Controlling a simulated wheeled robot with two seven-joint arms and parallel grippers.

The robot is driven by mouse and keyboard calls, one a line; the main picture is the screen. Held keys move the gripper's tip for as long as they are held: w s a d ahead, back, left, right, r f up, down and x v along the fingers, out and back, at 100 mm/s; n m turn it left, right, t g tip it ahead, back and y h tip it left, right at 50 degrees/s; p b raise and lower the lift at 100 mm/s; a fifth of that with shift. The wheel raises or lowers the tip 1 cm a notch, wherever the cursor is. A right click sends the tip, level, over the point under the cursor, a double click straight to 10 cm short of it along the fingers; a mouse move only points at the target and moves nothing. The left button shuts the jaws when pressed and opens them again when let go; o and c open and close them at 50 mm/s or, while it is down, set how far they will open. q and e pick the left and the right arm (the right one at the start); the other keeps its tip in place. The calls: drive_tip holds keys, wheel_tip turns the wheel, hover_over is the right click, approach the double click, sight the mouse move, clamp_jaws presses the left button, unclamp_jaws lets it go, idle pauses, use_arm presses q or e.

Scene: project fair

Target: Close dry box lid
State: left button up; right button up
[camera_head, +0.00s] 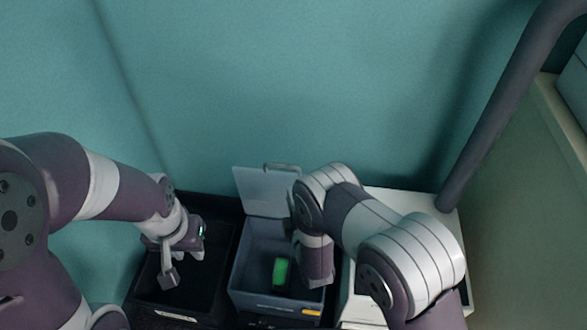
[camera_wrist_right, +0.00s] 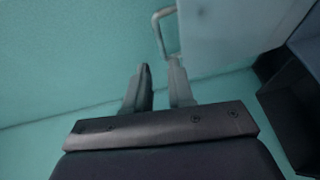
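The dry box (camera_head: 236,275) is a grey open-topped box in the lower middle of the head view. Its pale lid (camera_head: 262,192) stands raised at the back, with a handle (camera_head: 282,167) on its top edge. A green item (camera_head: 281,271) lies inside. My right arm reaches over the box's right side and hides part of it. In the right wrist view my right gripper (camera_wrist_right: 160,72) has its fingers apart with nothing between them, close to the lid (camera_wrist_right: 225,35) and its handle (camera_wrist_right: 163,32). My left gripper (camera_head: 182,268) hangs over the black bin, fingers apart and empty.
A black open bin (camera_head: 145,290) stands left of the dry box. A white-topped surface (camera_head: 455,225) is at the right, partly behind my right arm. A dark post (camera_head: 500,105) rises at the right beside a pale panel. A teal surface fills the background.

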sight(282, 166)
drive_tip(key=b+x, duration=0.3)
drive_tip(key=x, duration=0.9)
drive_tip(key=shift+w+a, duration=0.15)
drive_tip(key=shift+w, duration=0.2)
clamp_jaws()
